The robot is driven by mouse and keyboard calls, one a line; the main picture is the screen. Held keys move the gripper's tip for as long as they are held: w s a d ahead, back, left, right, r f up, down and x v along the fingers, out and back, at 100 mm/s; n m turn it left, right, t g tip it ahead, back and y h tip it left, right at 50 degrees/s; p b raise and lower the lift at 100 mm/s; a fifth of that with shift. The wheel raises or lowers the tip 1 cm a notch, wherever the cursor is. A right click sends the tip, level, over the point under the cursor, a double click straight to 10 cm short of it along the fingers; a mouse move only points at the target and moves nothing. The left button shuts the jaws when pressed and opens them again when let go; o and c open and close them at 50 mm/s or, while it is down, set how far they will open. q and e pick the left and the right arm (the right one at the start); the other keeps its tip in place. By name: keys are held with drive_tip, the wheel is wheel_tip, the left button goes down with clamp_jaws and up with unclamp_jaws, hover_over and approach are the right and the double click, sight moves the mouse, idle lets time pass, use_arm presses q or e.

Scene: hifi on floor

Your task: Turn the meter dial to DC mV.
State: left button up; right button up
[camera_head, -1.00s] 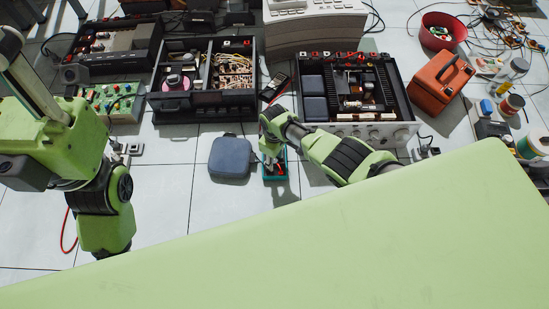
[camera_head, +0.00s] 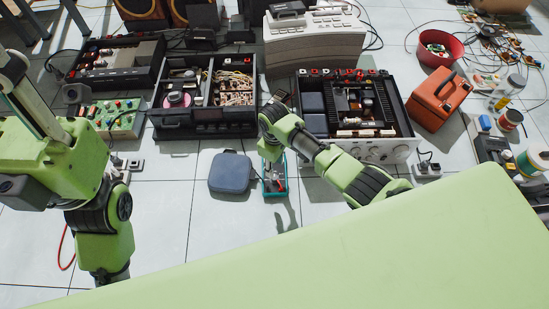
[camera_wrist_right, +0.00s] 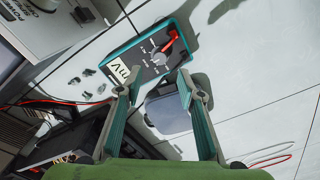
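The meter (camera_head: 275,192) has a teal casing and lies on the floor beside a blue-grey case. The dial's setting is too small to read. My right gripper (camera_head: 272,166) is above the meter; in the wrist view its fingers (camera_wrist_right: 155,86) are apart with nothing between them, their tips short of the dial. My left gripper is out of view.
The blue-grey case (camera_head: 230,172) lies left of the meter. Open hi-fi units (camera_head: 205,118) and an amplifier (camera_head: 392,150) stand behind. An orange box (camera_head: 438,97) and a red bowl (camera_head: 440,47) are at the right. Floor in front of the meter is clear.

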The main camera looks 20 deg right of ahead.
drive_tip(key=shift+r, duration=2.1)
